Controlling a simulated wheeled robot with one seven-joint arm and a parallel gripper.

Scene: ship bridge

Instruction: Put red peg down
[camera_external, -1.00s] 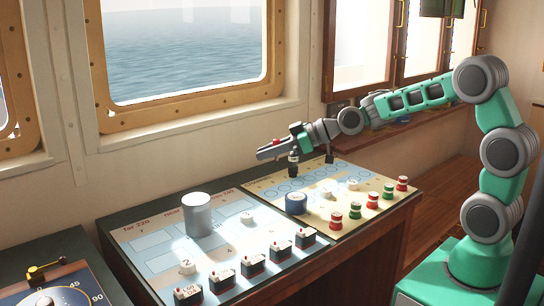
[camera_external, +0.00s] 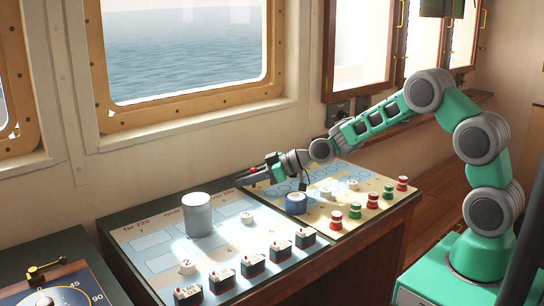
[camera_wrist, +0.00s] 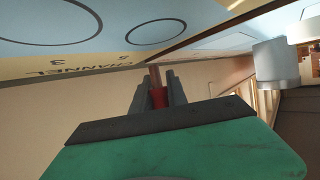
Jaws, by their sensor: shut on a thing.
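My gripper (camera_external: 250,175) is low over the far left part of the tan board (camera_external: 352,215), close to its row of circles. It points left. In the wrist view my gripper (camera_wrist: 158,92) is shut on the red peg (camera_wrist: 158,97), which sits between the two fingers. Only a small red bit of the peg (camera_external: 253,169) shows in the external view. Printed circles and the word CHANNEL show on the board (camera_wrist: 100,48) beside the fingers. I cannot tell whether the peg touches the board.
A grey cylinder (camera_external: 198,215) stands on the blue chart board (camera_external: 150,245) at left. A blue round piece (camera_external: 296,204), white numbered discs and several red and green pegs (camera_external: 372,200) stand on the tan board. Black labelled blocks (camera_external: 222,279) line the front. The wall and window are close behind.

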